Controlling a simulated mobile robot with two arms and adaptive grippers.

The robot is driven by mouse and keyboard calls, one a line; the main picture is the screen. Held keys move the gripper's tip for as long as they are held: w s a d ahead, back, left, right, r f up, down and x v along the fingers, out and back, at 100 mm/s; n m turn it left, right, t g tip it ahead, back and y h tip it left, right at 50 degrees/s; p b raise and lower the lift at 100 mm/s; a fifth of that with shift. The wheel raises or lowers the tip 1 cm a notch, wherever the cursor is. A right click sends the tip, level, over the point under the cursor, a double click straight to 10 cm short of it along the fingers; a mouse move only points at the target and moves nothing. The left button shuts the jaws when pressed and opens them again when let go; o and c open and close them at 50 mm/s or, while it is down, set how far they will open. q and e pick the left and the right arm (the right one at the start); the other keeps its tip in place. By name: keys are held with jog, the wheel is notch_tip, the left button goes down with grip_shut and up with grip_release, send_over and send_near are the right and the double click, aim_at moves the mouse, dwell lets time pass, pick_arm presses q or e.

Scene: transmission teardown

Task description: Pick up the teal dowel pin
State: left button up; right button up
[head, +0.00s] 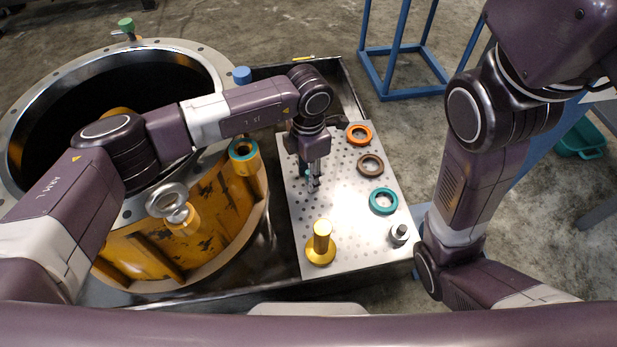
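My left gripper (314,186) points down over the perforated metal plate (345,225), near its left side. A small dark teal piece (305,169) shows just left of and behind its fingers; it may be the teal dowel pin, but the gripper hides most of it. I cannot tell whether the fingers touch it or how far apart they are. My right arm comes in at the right, and its gripper is out of view.
An orange ring (359,125), a brown ring (370,156) and a teal ring (383,192) lie on the plate's right side. A yellow flanged post (321,240) and a grey cylindrical part (400,233) stand near its front. The large yellow housing (225,215) is left.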

pick_arm(q)
jog(key=shift+c, duration=0.5)
grip_shut()
jog(key=shift+r, duration=0.15)
